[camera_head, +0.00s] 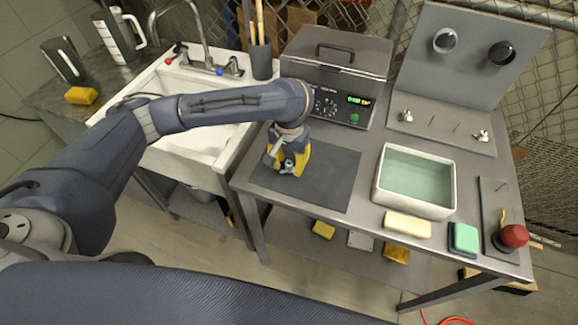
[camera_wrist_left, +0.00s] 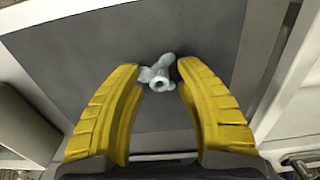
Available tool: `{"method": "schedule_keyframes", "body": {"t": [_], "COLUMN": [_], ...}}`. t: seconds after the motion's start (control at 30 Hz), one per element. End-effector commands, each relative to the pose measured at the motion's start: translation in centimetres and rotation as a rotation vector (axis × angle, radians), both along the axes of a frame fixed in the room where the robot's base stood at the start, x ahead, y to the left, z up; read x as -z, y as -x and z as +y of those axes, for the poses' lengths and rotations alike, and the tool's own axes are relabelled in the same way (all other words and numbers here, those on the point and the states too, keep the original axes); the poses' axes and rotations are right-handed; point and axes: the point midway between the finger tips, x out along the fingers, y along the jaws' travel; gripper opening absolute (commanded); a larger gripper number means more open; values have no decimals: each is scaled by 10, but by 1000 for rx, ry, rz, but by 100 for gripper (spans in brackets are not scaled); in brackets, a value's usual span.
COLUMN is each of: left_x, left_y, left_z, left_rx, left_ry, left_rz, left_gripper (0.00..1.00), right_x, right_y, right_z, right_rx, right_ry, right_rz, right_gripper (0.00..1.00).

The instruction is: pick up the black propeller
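A small propeller (camera_wrist_left: 159,77) lies on the dark grey mat (camera_head: 332,180). It looks pale grey, not black, in the left wrist view; in the head view it (camera_head: 287,168) is partly covered by my fingers. My left gripper (camera_wrist_left: 158,88) has yellow fingers and is open, with a fingertip on each side of the propeller. In the head view my left gripper (camera_head: 290,160) points down over the mat. I cannot tell whether the fingers touch the propeller. No propeller that is clearly black shows. My right gripper is out of view.
A water tank (camera_head: 416,181) stands right of the mat, with a cream block (camera_head: 407,224) and green sponge (camera_head: 463,238) in front. An upright panel (camera_head: 468,60) carries a silver ring and a black ring (camera_head: 501,53). A metal device (camera_head: 335,75) stands behind; a sink (camera_head: 200,140) is left.

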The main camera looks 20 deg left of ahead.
Motion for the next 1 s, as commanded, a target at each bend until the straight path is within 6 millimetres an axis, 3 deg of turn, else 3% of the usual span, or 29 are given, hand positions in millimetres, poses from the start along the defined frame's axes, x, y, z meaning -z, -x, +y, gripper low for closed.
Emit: {"method": "schedule_keyframes", "body": {"t": [0.03,0.3,1.0], "left_x": [0,0,-5], "left_y": [0,0,0], "left_z": [0,0,0], "left_rx": [0,0,1], "left_ry": [0,0,0], "left_rz": [0,0,-1], "left_gripper": [29,0,0], "right_x": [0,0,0], "right_y": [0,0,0], "right_z": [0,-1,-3], "right_rx": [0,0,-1], "right_ry": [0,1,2], "right_rz": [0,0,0], "right_gripper": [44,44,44]}}
